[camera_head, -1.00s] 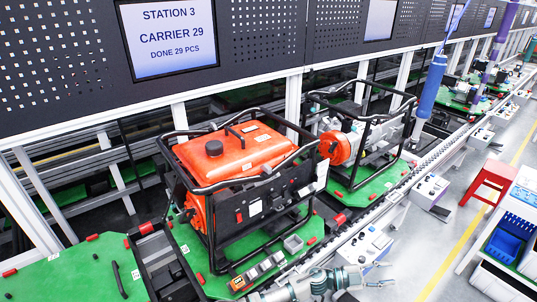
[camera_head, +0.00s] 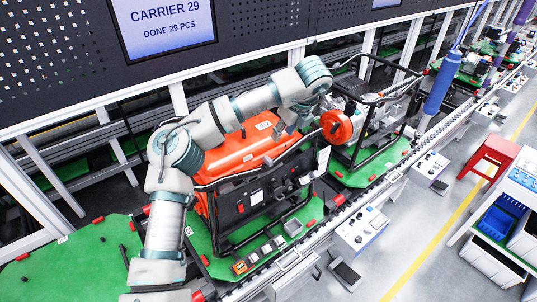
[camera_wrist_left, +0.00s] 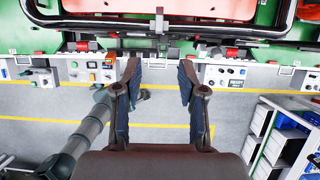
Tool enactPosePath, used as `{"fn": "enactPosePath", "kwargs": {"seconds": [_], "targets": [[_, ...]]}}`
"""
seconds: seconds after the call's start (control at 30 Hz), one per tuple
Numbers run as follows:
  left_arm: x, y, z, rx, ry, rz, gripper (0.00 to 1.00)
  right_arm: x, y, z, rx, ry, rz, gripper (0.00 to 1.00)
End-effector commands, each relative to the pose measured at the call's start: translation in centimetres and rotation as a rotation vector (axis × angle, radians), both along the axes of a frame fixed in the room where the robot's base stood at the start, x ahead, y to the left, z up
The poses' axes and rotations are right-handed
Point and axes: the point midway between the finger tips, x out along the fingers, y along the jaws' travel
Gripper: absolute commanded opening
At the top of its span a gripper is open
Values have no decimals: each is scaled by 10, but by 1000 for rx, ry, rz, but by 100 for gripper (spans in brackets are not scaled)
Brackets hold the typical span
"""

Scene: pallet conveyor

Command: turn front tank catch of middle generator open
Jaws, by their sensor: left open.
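The middle generator has an orange tank (camera_head: 240,152), a black tube frame and a dark front panel (camera_head: 255,197). It stands on a green pallet (camera_head: 222,262). My left arm reaches over the tank, and my left gripper (camera_head: 290,122) hangs above its right part. In the left wrist view the gripper (camera_wrist_left: 160,75) is open and empty, its two dark fingers apart. A small pale metal fitting (camera_wrist_left: 160,20) lies ahead of the fingers, at the generator's frame; I cannot tell whether it is the front tank catch. My arm partly hides the tank top. My right gripper is not seen.
Another generator with a round orange part (camera_head: 337,126) stands close on the right. Control boxes (camera_head: 362,230) line the conveyor's near edge. A red stool (camera_head: 487,160) and blue crates (camera_head: 497,222) stand on the right. The grey aisle floor is mostly free.

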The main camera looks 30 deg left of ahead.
Motion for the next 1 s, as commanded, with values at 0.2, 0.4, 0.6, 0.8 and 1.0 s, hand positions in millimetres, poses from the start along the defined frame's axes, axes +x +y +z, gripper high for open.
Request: {"fn": "enactPosePath", "kwargs": {"seconds": [0.2,0.4,0.6,0.8,1.0], "targets": [[6,28,-47,-11,6,-1,41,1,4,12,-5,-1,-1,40],[13,50,-93,-17,5,-2,41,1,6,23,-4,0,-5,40],[19,57,-127,-13,4,-5,41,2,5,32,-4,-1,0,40],[22,55,-143,-7,2,-6,41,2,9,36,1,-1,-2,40],[23,57,-147,-7,0,-7,41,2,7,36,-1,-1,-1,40]]}}
